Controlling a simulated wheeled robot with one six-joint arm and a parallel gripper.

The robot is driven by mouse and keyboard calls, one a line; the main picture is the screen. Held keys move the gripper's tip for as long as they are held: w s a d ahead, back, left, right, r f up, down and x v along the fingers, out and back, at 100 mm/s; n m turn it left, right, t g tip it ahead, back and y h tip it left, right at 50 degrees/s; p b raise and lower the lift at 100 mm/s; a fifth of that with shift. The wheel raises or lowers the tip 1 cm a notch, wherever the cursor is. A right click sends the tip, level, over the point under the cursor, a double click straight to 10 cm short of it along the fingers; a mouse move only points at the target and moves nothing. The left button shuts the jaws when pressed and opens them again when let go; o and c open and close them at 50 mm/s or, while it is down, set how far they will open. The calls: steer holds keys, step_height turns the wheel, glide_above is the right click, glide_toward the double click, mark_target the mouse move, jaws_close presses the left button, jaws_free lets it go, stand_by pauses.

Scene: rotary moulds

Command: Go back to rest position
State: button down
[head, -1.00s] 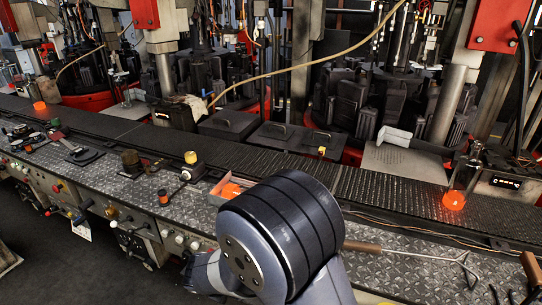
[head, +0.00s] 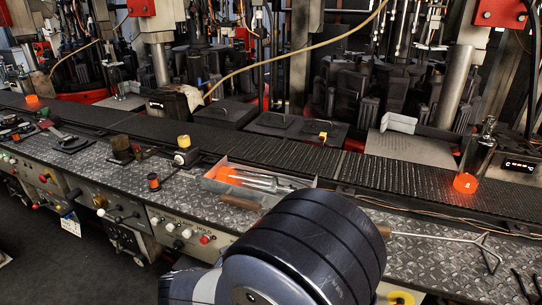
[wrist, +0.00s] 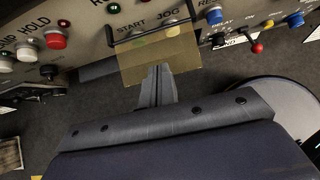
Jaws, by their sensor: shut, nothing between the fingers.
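My gripper (wrist: 158,84) shows in the wrist view as two narrow grey fingers pressed together, with nothing between them. In the head view a large dark joint of my arm fills the lower middle, and the gripper itself is hidden or out of frame.
The panel (wrist: 90,25) carries several coloured buttons and a bar handle close to my fingers. A glowing orange bottle (head: 465,183) stands on the conveyor.

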steer(key=f+t+b, duration=0.1)
steer(key=b, duration=0.2)
steer(key=f+b, duration=0.1)
steer(key=b, duration=0.2)
steer(key=shift+s+a+t+h, duration=0.2)
steer(key=shift+s+t+h, duration=0.1)
steer(key=shift+s+t, duration=0.1)
steer(key=shift+r, duration=0.1)
steer(key=shift+r, duration=0.1)
